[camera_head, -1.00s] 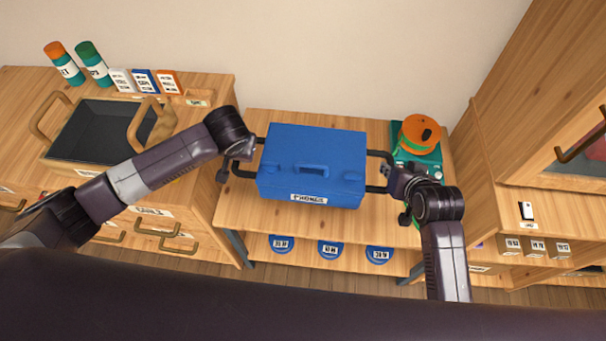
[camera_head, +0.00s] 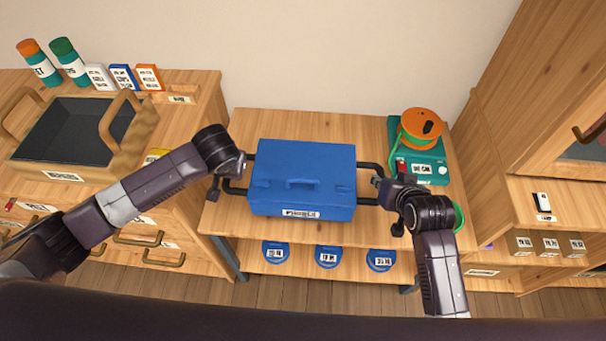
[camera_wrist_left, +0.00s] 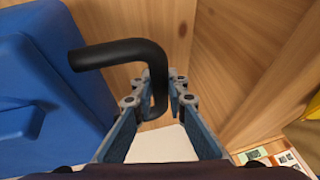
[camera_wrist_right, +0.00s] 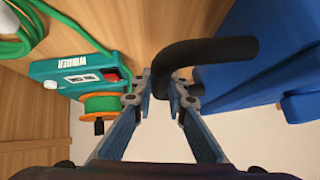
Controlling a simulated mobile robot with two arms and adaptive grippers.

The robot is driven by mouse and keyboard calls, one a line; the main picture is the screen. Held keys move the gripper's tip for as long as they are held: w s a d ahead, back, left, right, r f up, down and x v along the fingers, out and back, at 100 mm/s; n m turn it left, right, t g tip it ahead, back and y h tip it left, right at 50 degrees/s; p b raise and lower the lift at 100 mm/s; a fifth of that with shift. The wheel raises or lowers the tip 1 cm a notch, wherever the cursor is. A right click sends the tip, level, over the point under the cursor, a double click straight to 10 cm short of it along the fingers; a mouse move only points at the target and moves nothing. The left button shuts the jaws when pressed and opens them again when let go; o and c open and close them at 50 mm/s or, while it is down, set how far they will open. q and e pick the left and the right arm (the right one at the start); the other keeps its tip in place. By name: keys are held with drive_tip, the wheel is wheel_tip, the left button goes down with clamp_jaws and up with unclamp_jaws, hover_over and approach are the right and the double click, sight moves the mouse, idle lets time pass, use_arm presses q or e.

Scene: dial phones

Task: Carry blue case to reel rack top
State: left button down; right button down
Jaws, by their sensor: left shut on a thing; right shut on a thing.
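The blue case (camera_head: 302,170), with a label on its front, is held level between my two grippers in the head view. It is over the wooden rack top (camera_head: 380,130); whether it touches the top I cannot tell. My left gripper (camera_head: 228,178) is shut on the black side handle at the case's left, and that handle also shows in the left wrist view (camera_wrist_left: 125,52). My right gripper (camera_head: 388,188) is shut on the black handle at the right, seen in the right wrist view (camera_wrist_right: 205,52). The case's blue side shows in both wrist views.
A teal device (camera_head: 424,168) with an orange reel (camera_head: 421,124) stands at the rack's right end, close to my right gripper. Blue reels (camera_head: 328,256) sit on the shelf below. A left counter holds an open box (camera_head: 70,135) and bottles. A wooden cabinet (camera_head: 545,130) stands right.

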use_arm(q)
drive_tip(key=shift+a+f, duration=0.1)
drive_tip(key=shift+f, duration=0.1)
use_arm(e)
drive_tip(key=shift+f, duration=0.1)
